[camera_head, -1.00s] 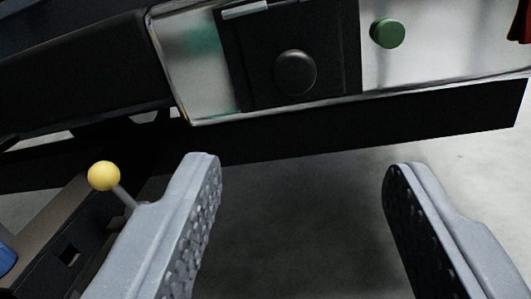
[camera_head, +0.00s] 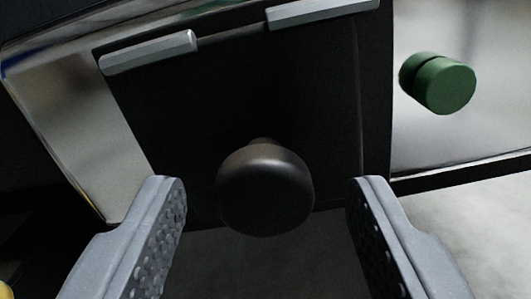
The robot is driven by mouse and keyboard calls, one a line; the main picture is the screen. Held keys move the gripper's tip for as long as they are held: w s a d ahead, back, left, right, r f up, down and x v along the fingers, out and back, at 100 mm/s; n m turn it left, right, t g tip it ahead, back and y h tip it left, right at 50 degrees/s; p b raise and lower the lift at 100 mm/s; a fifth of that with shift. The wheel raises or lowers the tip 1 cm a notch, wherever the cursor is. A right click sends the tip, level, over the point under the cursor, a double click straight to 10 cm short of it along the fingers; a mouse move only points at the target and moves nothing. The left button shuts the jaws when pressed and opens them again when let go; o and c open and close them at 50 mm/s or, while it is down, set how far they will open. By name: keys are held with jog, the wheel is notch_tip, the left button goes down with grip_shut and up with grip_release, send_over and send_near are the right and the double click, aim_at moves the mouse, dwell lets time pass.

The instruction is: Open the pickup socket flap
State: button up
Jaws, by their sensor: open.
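The socket flap (camera_head: 215,110) is a dark square panel on a shiny metal surface, and it looks closed. Two grey hinge pieces run along its top edge, a left one (camera_head: 148,53) and a right one (camera_head: 322,10). A round dark knob (camera_head: 265,192) sticks out from its lower middle. My gripper (camera_head: 265,195) is open, with its grey padded fingers at either side of the knob in the picture. Gaps show between the knob and both fingers. I cannot tell how far the fingertips reach along the knob's depth.
A green round knob (camera_head: 445,84) sticks out of the metal panel (camera_head: 460,135) to the right of the flap. Grey floor (camera_head: 440,210) shows below the panel. A bit of a yellow ball (camera_head: 6,292) shows at the lower left corner.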

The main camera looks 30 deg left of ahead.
jog(key=shift+w+a, duration=0.1)
jog(key=shift+w, duration=0.4)
grip_shut()
jog(key=shift+r, duration=0.1)
jog(key=shift+a+r, duration=0.1)
jog(key=shift+a, duration=0.05)
